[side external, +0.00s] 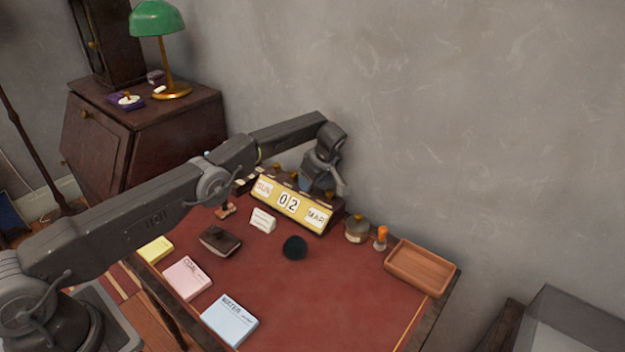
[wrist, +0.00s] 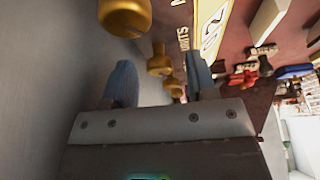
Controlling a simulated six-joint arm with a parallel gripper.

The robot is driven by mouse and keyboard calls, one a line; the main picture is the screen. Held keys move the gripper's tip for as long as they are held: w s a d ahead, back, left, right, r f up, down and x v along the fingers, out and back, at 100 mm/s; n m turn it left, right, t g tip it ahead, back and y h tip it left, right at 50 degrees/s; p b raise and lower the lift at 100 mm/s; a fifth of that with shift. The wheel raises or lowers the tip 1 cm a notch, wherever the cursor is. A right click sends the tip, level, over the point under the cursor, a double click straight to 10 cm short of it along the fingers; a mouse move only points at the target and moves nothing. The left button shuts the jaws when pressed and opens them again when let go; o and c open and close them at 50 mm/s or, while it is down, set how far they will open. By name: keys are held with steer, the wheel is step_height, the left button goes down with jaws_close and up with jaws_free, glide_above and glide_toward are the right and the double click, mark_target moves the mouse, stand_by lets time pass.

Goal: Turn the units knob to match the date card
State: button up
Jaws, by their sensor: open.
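The desk calendar (side external: 289,203) is a yellow-fronted box on the red desk top, reading SUN, 02, MAR. Brass knobs show along its back top edge. A small white standing card (side external: 263,219), perhaps the date card, stands in front of it; its print is too small to read. My gripper (side external: 322,184) is behind and above the calendar. In the wrist view its two blue-grey fingers (wrist: 160,72) are apart, with a brass knob (wrist: 159,63) showing between them. A label by it seems to end in "NITS". I cannot tell whether the fingers touch the knob.
A larger brass knob (wrist: 125,16) is close to the left finger. A brass-topped pot (side external: 356,230), an orange-handled stamp (side external: 381,238) and a wooden tray (side external: 421,268) stand to the right. The wall (side external: 450,130) is close behind. Paper pads (side external: 187,277) lie at the front.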

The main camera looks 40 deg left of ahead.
steer(key=shift+r, duration=0.1)
steer(key=v, duration=0.7)
steer(key=shift+r, duration=0.15)
steer(key=shift+d+r, duration=0.1)
steer(key=shift+d, duration=0.05)
step_height(320, 180, up, 14)
steer(key=m+t+h, duration=0.1)
steer(key=m, duration=0.3)
glide_above(320, 195)
steer(key=s, duration=0.2)
steer(key=s+r+m+t+h, duration=0.15)
steer(key=s+r+m, duration=0.35)
steer(key=s+r, duration=0.65)
steer(key=s+r+m, duration=0.1)
steer(key=s+m, duration=0.2)
steer(key=s, duration=0.7)
steer(key=s+d+f+m+t+h, duration=0.1)
steer(key=s+f+m, duration=0.1)
steer(key=s, duration=0.8)
steer(key=s+d+f+m+t+h, duration=0.1)
steer(key=s+f+m, duration=0.2)
steer(key=s, duration=0.7)
step_height(320, 195, down, 3)
steer(key=shift+r+t, duration=0.2)
steer(key=shift+t, duration=0.15)
